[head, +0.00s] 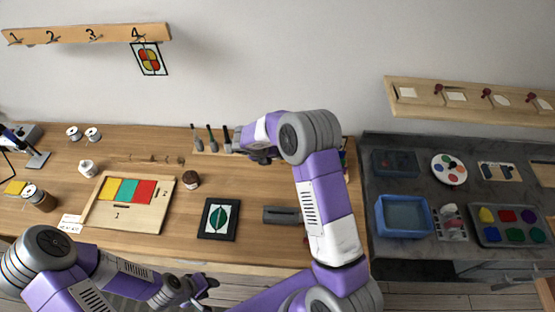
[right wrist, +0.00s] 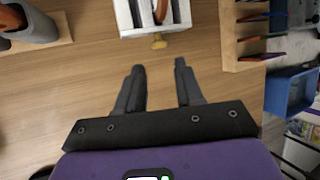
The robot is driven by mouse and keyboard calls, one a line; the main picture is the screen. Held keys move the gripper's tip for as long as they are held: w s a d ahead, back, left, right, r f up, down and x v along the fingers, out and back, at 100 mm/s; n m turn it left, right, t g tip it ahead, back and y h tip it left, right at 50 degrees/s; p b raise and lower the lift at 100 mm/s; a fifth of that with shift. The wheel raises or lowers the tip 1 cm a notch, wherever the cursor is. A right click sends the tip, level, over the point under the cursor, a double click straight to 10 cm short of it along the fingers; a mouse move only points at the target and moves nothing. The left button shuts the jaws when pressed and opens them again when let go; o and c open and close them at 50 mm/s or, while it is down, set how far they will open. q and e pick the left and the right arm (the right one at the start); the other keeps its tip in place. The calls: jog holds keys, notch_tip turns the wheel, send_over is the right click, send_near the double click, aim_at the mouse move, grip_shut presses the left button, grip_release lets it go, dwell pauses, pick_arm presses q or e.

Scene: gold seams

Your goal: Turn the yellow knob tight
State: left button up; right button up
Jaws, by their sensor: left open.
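In the head view my right gripper (head: 258,156) is over the back of the wooden bench, and the knob is hidden there. My left gripper (head: 208,288) is open and empty near the bench's front edge.
A wooden rack (right wrist: 240,35) with coloured pieces stands right of the fixture. Upright tools (head: 211,138) stand left of my right gripper. A framed leaf panel (head: 219,219) and a grey block (head: 281,215) lie nearer the front. Bare wood surrounds the right fingers.

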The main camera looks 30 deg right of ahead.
aim_at(283, 162)
jog(key=x, duration=0.7)
jog(key=shift+f, duration=0.25)
grip_shut()
